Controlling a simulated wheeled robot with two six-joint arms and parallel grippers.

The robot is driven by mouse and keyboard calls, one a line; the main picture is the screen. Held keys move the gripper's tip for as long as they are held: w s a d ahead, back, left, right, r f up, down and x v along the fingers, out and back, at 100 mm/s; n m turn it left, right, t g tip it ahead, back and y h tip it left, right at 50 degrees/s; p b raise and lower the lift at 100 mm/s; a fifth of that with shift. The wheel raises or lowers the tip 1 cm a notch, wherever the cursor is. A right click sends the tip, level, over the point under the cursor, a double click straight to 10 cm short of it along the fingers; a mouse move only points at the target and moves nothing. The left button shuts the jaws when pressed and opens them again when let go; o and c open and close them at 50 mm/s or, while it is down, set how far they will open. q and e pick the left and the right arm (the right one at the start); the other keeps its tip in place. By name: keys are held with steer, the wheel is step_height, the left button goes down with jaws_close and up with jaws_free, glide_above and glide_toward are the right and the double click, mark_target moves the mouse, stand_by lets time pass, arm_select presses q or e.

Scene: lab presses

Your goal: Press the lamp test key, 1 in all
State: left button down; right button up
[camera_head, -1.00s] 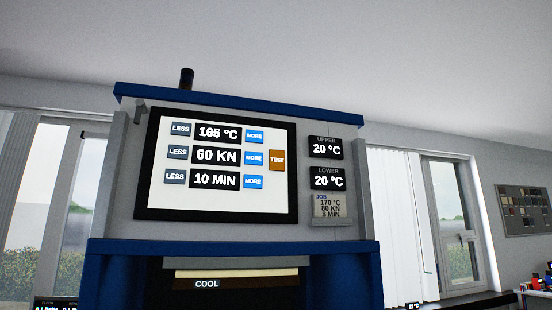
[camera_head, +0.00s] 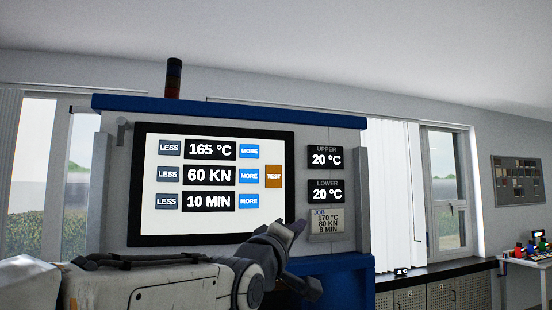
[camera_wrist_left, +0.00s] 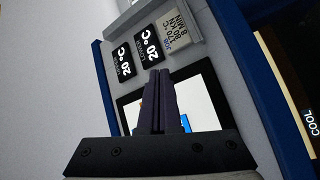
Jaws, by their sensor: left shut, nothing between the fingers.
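The lamp test key is the orange TEST key (camera_head: 273,177) at the right side of the press's lit touch screen (camera_head: 215,222) in the head view. My left arm comes in from the lower left, across the lower front of the screen. My left gripper (camera_head: 296,228) shows near the screen's lower right corner, below the TEST key in the picture. In the left wrist view its fingers (camera_wrist_left: 159,75) are together, empty, and point towards the screen (camera_wrist_left: 203,118). They cover much of the screen there, and the TEST key is mostly hidden. My right gripper is not in view.
The screen's LESS keys (camera_head: 169,174) and blue MORE keys (camera_head: 248,176) sit left of TEST. UPPER and LOWER readouts (camera_head: 325,190) and a job card (camera_head: 326,221) are to the right. A dark signal lamp (camera_head: 174,80) stands on top. A side table (camera_head: 538,262) is at far right.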

arm_select(q)
step_height(320, 180, up, 11)
steer(key=a+n+t+p, duration=0.1)
steer(key=a+n+t, duration=0.1)
steer(key=t, duration=0.1)
steer(key=shift+w+f+p, duration=0.15)
steer(key=shift+f+p, duration=0.05)
steer(key=shift+p, duration=0.15)
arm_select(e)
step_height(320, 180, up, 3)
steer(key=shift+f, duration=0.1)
arm_select(q)
steer(key=shift+w+a, duration=0.1)
steer(key=shift+a, duration=0.05)
steer(key=p, duration=0.5)
glide_toward(280, 171)
step_height(280, 171, up, 2)
steer(key=w+d, duration=0.2)
steer(key=d, duration=0.1)
steer(key=shift+w+a, duration=0.5)
steer(key=shift+w, duration=0.3)
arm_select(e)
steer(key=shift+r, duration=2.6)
arm_select(q)
steer(key=shift+w, duration=0.1)
steer(key=shift+w+a, duration=0.15)
steer(key=shift+w, duration=0.15)
